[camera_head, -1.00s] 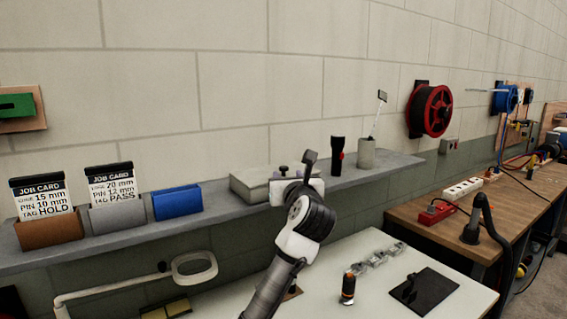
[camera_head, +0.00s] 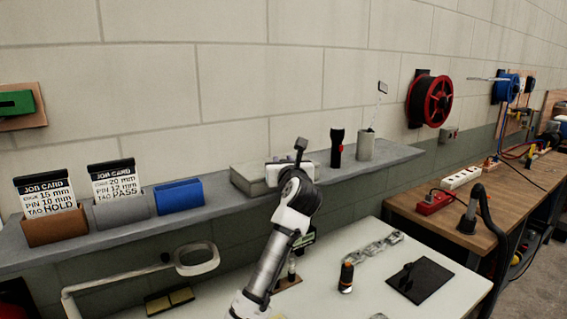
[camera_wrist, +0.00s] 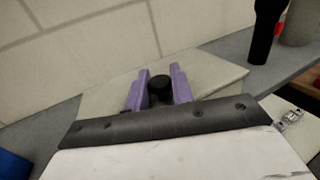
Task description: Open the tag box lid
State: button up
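The tag box (camera_head: 247,180) is a pale grey, flat box on the wall shelf. Its lid (camera_wrist: 212,72) looks closed and lies flat in the wrist view. A dark round knob (camera_wrist: 160,84) stands on the lid. My gripper (camera_wrist: 160,82) is at the box, with its two purple fingers apart, one on each side of the knob. I cannot tell whether the fingers touch the knob. In the head view my gripper (camera_head: 290,168) covers the right part of the box and hides the knob.
On the shelf (camera_head: 110,240), a blue holder (camera_head: 178,195) and job cards stand left of the box. A black flashlight (camera_head: 337,148) and a grey cup (camera_head: 366,146) stand close to its right. Below is a pale table (camera_head: 330,275) with a chain (camera_head: 372,248) and a black plate (camera_head: 425,280).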

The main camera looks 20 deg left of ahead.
grip_shut()
